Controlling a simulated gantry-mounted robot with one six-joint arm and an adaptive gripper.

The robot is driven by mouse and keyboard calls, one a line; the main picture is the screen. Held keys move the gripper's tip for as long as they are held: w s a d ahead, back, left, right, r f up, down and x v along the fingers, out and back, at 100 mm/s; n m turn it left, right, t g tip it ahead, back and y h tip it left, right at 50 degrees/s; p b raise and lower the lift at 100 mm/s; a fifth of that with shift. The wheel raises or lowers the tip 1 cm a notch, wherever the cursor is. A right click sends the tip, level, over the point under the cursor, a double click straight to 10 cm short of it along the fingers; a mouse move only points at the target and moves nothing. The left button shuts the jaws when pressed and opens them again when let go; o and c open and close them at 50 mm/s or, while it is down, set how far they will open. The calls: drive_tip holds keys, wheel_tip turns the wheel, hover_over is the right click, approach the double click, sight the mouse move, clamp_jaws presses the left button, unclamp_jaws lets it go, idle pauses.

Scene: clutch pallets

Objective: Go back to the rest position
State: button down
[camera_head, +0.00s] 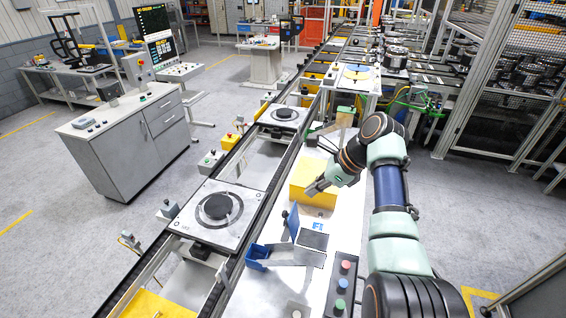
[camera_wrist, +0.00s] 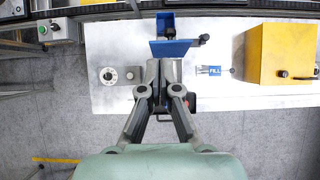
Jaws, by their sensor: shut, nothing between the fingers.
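My gripper (camera_head: 316,188) is at the end of my arm, over the white workbench (camera_head: 322,228), beside the yellow box (camera_head: 303,178). In the wrist view my gripper (camera_wrist: 164,68) points towards a blue holder (camera_wrist: 172,47) on the bench, with its fingers together and nothing held. The yellow box (camera_wrist: 268,54) lies to the right in the wrist view. Whether the fingertips touch anything below cannot be told.
A conveyor runs left of the bench, with pallets (camera_head: 233,230) carrying dark round discs. A button box (camera_head: 342,284) and blue bin (camera_head: 258,256) sit at the bench front. Machine fencing (camera_head: 478,90) stands right.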

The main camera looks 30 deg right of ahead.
drive_tip(key=w+a+f+n+t+h, duration=0.1)
drive_tip(key=a+f+n+h, duration=0.1)
drive_tip(key=a+f+n, duration=0.45)
drive_tip(key=a+f+n+t+h, duration=0.1)
drive_tip(key=a+f+n+t, duration=0.15)
drive_tip(key=a+n, duration=0.55)
drive_tip(key=s+a+r+n+t+h, duration=0.1)
drive_tip(key=s+a+r+n+t, duration=0.1)
drive_tip(key=s+a+n, duration=0.4)
drive_tip(key=s+a+r+n+t, duration=0.2)
drive_tip(key=s+a+n, duration=0.4)
drive_tip(key=s, duration=0.7)
drive_tip(key=shift+a+r+h, duration=0.4)
drive_tip(key=shift+a+r, duration=0.4)
drive_tip(key=shift+a, duration=0.3)
drive_tip(key=shift+w+t, duration=0.15)
drive_tip(key=shift+t, duration=0.1)
